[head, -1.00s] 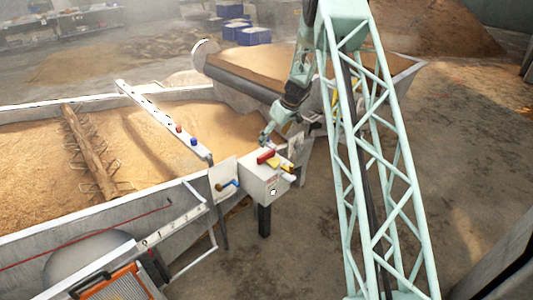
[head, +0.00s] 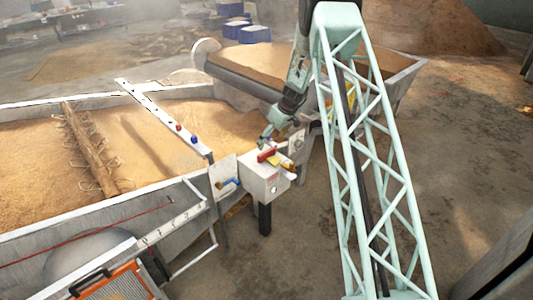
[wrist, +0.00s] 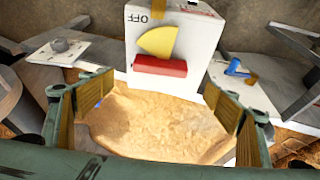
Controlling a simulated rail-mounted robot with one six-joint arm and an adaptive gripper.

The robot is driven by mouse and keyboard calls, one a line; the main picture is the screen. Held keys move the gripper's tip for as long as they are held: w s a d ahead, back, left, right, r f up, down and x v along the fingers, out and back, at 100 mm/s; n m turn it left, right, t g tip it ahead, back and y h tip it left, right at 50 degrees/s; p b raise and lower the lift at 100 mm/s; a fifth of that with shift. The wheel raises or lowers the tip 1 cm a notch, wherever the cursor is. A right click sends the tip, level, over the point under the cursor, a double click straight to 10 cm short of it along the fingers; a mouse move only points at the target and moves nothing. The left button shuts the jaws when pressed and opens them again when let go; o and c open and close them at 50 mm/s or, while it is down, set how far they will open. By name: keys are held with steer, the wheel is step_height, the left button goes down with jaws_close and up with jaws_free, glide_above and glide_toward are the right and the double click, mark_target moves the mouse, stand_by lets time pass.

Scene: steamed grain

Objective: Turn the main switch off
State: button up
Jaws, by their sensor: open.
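The main switch box is a white box (head: 258,184) on a dark post, beside the grain trough. A red bar handle (head: 266,155) and a yellow piece (head: 274,163) sit on its top. In the wrist view the red handle (wrist: 160,66) lies crosswise below a yellow sector (wrist: 157,42), and the inverted word OFF shows on the box to the left of the sector. My gripper (head: 264,141) is just behind the handle. In the wrist view my gripper (wrist: 157,85) is open, its fingers spread wide either side of the handle, with nothing between them seen gripped.
A blue-handled valve (head: 229,183) is on a plate left of the box; the blue handle (wrist: 235,68) also shows in the wrist view. The grain trough (head: 112,202) lies left, another grain bin (head: 240,78) behind. Concrete floor right of the box is open.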

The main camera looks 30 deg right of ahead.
mark_target(267, 151)
steer(key=shift+b+x, duration=0.5)
steer(key=shift+x, duration=4.4)
steer(key=shift+s, duration=0.1)
steer(key=shift+c, duration=0.7)
steer(key=c, duration=1)
